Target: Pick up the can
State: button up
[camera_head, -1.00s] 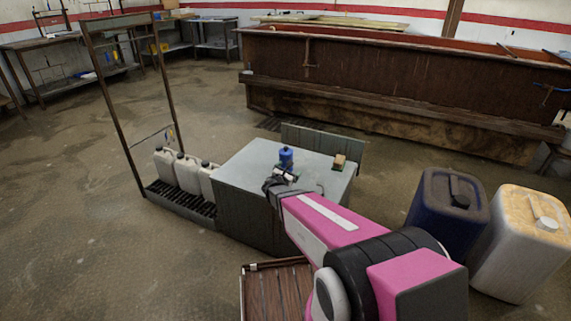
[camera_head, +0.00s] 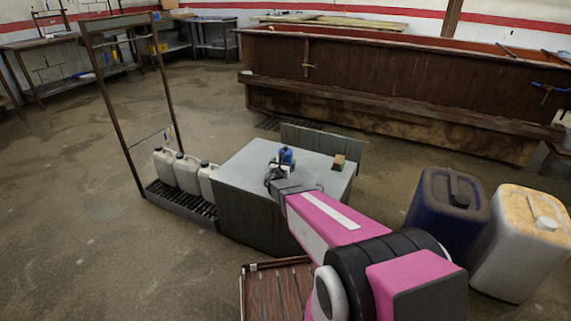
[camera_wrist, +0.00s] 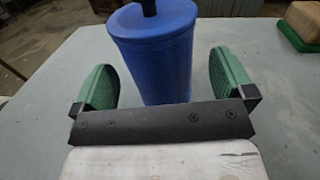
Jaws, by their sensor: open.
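The can is a blue cylinder (camera_wrist: 155,55) with a dark knob on top, standing upright on the grey box-like table. In the head view the can (camera_head: 286,155) is partly covered by my gripper. My gripper (camera_wrist: 170,85) is open, with a green pad on each side of the can. The can's lower part is hidden behind the dark bar of my gripper in the wrist view. In the head view my gripper (camera_head: 282,165) is at the can, above the tabletop.
The grey table (camera_head: 245,165) has a small tan block on a green base (camera_head: 338,162) to the right of the can. White jugs (camera_head: 187,172) stand on a rack at left. Large blue (camera_head: 440,215) and white (camera_head: 520,245) containers stand at right. Much of the tabletop is clear.

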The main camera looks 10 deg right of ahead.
jog(key=x, duration=0.4)
jog(key=shift+a, duration=0.1)
jog(key=shift+c, duration=0.3)
jog(key=c, duration=1.5)
grip_shut()
jog(key=shift+r, duration=0.1)
